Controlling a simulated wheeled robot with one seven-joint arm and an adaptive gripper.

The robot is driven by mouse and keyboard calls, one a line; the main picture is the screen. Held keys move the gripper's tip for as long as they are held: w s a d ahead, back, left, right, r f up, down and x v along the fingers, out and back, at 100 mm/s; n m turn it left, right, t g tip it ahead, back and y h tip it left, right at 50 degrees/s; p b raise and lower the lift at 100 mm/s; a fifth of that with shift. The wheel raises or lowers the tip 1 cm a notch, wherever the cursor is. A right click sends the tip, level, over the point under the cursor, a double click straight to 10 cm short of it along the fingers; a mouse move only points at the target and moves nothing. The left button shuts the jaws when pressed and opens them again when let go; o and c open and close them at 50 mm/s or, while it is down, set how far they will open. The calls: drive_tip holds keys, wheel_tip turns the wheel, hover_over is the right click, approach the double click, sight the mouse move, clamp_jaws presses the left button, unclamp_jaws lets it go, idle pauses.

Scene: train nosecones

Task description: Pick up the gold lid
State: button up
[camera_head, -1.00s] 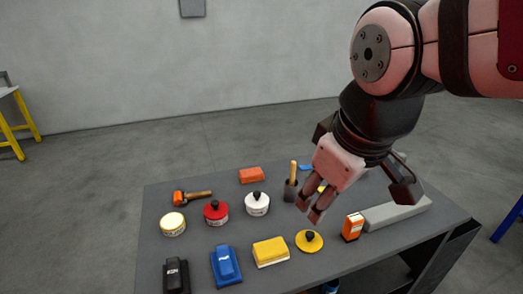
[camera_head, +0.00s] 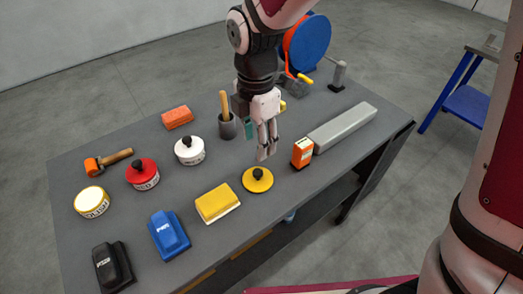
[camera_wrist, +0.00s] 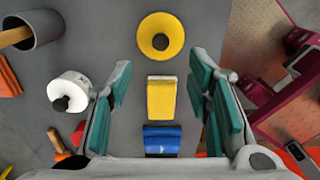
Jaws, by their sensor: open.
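The gold lid (camera_head: 257,180) is a flat yellow disc with a dark knob, lying on the grey table near its front edge. In the wrist view the lid (camera_wrist: 160,37) shows at the top middle, its dark knob at its centre. My gripper (camera_head: 267,154) points down just behind and above the lid, apart from it. In the wrist view my gripper (camera_wrist: 160,80) has its teal-padded fingers spread wide with nothing between them touching.
An orange box (camera_head: 302,153) and a long grey bar (camera_head: 342,128) stand right of the lid. A yellow block (camera_head: 217,203) lies to its left. A cup with a wooden handle (camera_head: 227,127) stands behind. White (camera_head: 189,151) and red (camera_head: 142,174) lidded tins are farther left.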

sight(258, 172)
wheel_tip(258, 172, down, 12)
drive_tip(key=shift+s+f, duration=0.1)
clamp_jaws()
idle(0.6)
